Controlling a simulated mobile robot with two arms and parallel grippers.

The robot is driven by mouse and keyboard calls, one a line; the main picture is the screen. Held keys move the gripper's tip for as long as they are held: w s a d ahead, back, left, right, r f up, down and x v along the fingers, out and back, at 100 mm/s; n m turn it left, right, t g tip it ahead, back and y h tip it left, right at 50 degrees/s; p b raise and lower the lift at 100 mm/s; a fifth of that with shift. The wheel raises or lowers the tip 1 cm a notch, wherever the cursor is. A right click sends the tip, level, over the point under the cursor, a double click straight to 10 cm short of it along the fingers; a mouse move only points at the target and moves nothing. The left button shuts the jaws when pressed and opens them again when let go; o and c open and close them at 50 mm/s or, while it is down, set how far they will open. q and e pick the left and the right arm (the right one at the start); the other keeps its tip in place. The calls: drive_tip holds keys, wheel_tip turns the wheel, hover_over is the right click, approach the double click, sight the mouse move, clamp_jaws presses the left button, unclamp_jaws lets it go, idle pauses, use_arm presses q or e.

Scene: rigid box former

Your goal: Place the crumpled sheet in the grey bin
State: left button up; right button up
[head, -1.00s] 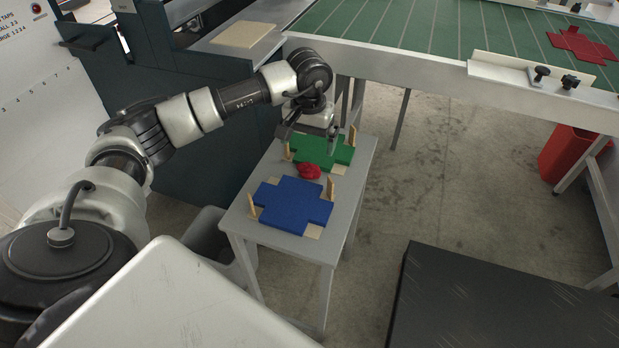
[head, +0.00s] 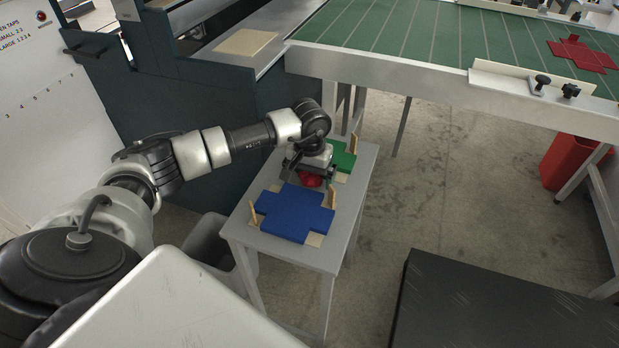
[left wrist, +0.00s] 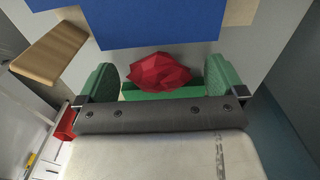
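The crumpled sheet (head: 311,180) is a small red wad on the small grey table (head: 352,205), between the blue and green cross-shaped blanks. My left gripper (head: 312,178) is low over it and partly hides it. In the left wrist view the crumpled sheet (left wrist: 160,72) lies between the two green-padded fingers of my left gripper (left wrist: 160,78), which stand apart with gaps on both sides. A grey bin (head: 207,238) stands on the floor left of the small table, partly hidden by my own body. My right gripper is not in view.
The blue blank (head: 295,213) lies in front of the sheet and the green blank (head: 343,158) behind it, with upright wooden pegs (head: 333,197) beside them. A red bin (head: 570,162) is far right. A black-topped surface (head: 490,305) fills the lower right.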

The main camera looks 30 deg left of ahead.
use_arm(q)
drive_tip(key=c, duration=1)
drive_tip(key=shift+o, duration=0.2)
drive_tip(key=shift+r, duration=0.1)
